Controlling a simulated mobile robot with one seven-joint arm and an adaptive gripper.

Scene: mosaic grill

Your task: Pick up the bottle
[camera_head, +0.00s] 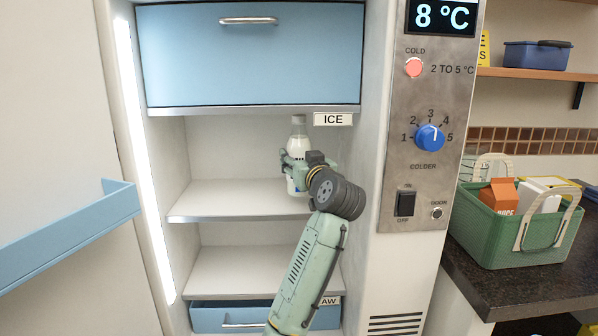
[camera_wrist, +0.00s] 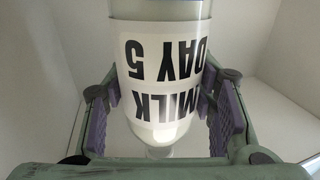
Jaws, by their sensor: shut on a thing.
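The bottle (camera_head: 298,136) stands upright at the fridge's middle shelf, with its neck and cap above my gripper in the head view. In the wrist view the bottle (camera_wrist: 162,60) fills the middle, and its white label reads "MILK DAY 5" upside down. My gripper (camera_head: 294,172) is around the bottle's body and shut on it, with the purple finger pads (camera_wrist: 215,108) on both sides.
A blue drawer (camera_head: 250,60) is above, with an "ICE" label (camera_head: 333,119) at its lower right. Another shelf (camera_head: 235,268) and a blue drawer (camera_head: 215,317) are below. The control panel wall (camera_head: 408,150) stands at right. A green basket (camera_head: 500,240) sits on the dark counter.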

